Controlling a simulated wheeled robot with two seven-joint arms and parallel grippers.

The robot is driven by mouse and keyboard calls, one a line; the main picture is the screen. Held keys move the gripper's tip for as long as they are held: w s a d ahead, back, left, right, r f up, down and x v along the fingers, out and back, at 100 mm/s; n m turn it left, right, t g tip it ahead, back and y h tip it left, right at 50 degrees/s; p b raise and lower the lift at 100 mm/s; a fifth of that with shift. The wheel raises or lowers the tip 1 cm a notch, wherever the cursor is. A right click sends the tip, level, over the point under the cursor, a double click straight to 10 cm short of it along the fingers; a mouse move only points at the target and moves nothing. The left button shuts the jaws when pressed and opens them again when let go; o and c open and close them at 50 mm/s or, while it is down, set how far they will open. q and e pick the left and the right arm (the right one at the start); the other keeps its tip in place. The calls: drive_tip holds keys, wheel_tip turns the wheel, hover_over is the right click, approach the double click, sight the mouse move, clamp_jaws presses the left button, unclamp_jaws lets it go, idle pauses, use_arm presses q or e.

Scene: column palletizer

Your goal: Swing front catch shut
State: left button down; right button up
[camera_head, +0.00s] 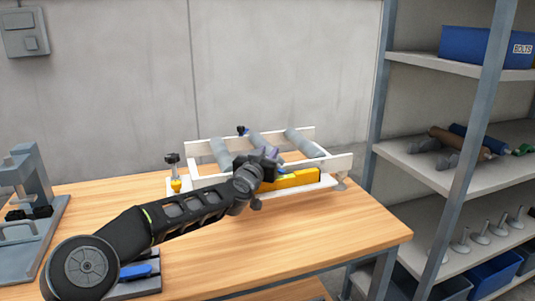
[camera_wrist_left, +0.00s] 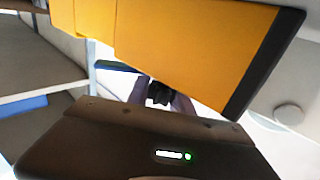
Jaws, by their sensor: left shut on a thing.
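A white frame with grey rollers (camera_head: 219,153) lies on the wooden bench. A yellow bar (camera_head: 301,178) runs along its front side; a large yellow surface (camera_wrist_left: 190,45) fills the top of the left wrist view. My left gripper (camera_head: 271,154) reaches over the front side of the frame, at the left end of the yellow bar. Its purple fingers (camera_wrist_left: 165,100) are shut around a small black part, seemingly the front catch (camera_wrist_left: 157,92). The catch's angle is hidden by my gripper in the head view. My right gripper is out of view.
A black-knobbed post with a yellow base (camera_head: 176,184) stands at the frame's left corner. Another black knob (camera_head: 241,130) is at the back. A grey press (camera_head: 33,195) stands at the bench's left. Shelving (camera_head: 455,170) is at right.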

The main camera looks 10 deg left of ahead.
use_arm(q)
drive_tip(key=n+g+y+p, duration=0.1)
drive_tip(key=n+y+p, duration=0.2)
drive_tip(key=y+p, duration=0.1)
drive_tip(key=a+n+g+y+p, duration=0.1)
drive_tip(key=n+g+y+p, duration=0.1)
drive_tip(key=n+y+p, duration=0.1)
drive_tip(key=a+n+g+y+p, duration=0.1)
drive_tip(key=n+y+p, duration=0.2)
drive_tip(key=y+p, duration=0.2)
drive_tip(key=shift+s+g+y, duration=0.4)
drive_tip(key=shift+y, duration=0.3)
drive_tip(key=shift+a+n, duration=0.1)
drive_tip(key=shift+n, duration=0.2)
drive_tip(key=c, duration=1.1)
unclamp_jaws()
drive_tip(key=shift+c, duration=0.2)
